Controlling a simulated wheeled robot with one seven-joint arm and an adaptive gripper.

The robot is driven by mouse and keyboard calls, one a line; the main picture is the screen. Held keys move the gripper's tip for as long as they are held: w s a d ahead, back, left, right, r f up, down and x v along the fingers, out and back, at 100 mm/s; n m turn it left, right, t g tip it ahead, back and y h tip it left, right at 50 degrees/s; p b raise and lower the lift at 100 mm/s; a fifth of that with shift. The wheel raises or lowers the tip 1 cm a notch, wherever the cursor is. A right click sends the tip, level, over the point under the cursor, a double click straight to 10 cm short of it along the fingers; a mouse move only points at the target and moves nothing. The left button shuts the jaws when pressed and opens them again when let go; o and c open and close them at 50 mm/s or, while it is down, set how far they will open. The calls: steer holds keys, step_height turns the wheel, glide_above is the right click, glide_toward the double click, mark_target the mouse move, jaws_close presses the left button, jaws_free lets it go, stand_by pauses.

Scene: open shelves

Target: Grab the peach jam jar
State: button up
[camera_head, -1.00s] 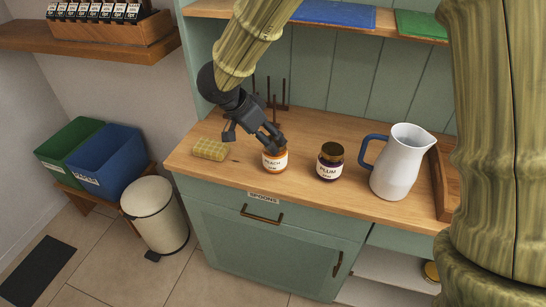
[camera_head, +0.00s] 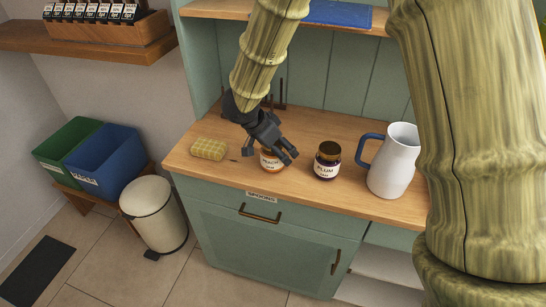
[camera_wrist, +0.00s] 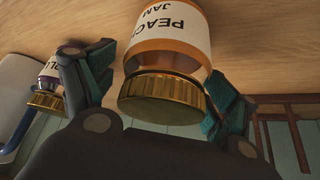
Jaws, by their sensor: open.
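The peach jam jar (camera_head: 271,164) stands on the wooden counter, with an orange body, a white label and a gold lid. My gripper (camera_head: 271,153) is open at the jar, and hides its upper part in the head view. In the wrist view the jar (camera_wrist: 168,45) appears upside down, its lid between the two fingers of my gripper (camera_wrist: 158,97). There is a gap between the left finger and the lid; the right finger is close to the lid, and I cannot tell if it touches.
The plum jam jar (camera_head: 327,161) stands just right of the peach jar. A white pitcher (camera_head: 393,165) with a blue handle is further right. A yellow sponge (camera_head: 208,149) lies to the left. Dark upright pegs (camera_head: 282,92) stand behind. The counter front edge is close.

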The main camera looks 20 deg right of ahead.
steer(key=c, duration=1.4)
steer(key=shift+r, duration=0.1)
